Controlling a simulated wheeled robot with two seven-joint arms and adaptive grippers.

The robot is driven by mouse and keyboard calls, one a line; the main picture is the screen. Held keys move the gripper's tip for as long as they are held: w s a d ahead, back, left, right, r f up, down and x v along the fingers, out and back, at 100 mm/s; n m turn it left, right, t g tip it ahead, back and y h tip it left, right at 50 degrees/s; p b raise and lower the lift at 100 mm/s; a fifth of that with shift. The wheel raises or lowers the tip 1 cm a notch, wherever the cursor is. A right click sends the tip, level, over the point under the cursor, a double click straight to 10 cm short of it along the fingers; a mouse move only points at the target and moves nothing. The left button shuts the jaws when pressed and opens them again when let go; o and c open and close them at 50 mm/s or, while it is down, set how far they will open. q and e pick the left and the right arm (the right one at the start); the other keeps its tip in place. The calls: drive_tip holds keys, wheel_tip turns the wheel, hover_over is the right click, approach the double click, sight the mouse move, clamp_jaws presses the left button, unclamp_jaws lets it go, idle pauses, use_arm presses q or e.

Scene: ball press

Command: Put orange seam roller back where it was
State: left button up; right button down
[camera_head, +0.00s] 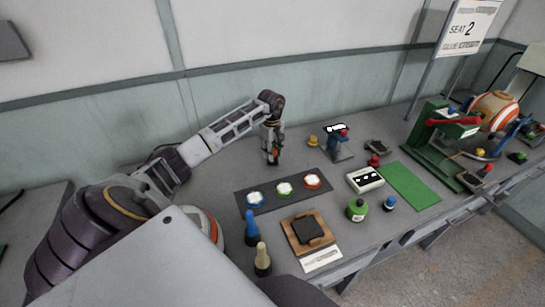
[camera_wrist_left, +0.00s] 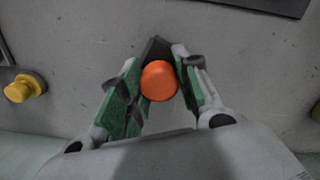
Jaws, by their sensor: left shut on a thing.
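My left gripper (camera_head: 272,156) is near the back of the grey table, behind the dark mat (camera_head: 262,203). In the left wrist view, the green-padded fingers (camera_wrist_left: 158,88) are closed around the orange seam roller (camera_wrist_left: 159,81). Its round orange end faces the camera, and a dark part (camera_wrist_left: 156,49) shows just beyond it. In the head view only a small bit of orange shows between the fingers. Whether the roller touches the table cannot be told. My right gripper is not in view.
Three round pots with blue, green and red rims stand on the dark mat. A wooden board (camera_head: 293,238), white tray (camera_head: 354,180) and green mat (camera_head: 409,185) lie farther forward or right.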

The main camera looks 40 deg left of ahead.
use_arm(q)
wheel_tip(320, 180, down, 2)
drive_tip(key=shift+f, duration=0.2)
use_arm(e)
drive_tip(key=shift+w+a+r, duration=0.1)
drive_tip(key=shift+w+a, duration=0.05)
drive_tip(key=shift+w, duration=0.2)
use_arm(q)
drive_tip(key=shift+f, duration=0.1)
drive_tip(key=o, duration=1)
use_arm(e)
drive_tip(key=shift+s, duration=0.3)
